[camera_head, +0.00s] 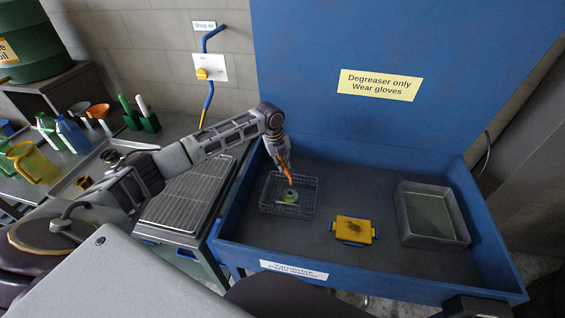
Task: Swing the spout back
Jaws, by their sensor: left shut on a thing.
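My left gripper (282,158) reaches down over the wire basket (268,207) in the blue parts washer. It is shut on a slim orange piece, which looks like the spout (288,175). The spout slants down, its lower end over a small greenish round part (291,196) in the basket. The gripper and wrist hide the spout's upper end and its mount. I cannot tell whether the spout touches the round part. My right gripper does not show clearly.
A yellow part (353,230) and a grey metal tray (432,238) lie on the washer floor to the right. The washer's blue walls (482,225) enclose this area. A wire rack (185,190) stands left of it. Jugs and funnels crowd the left bench.

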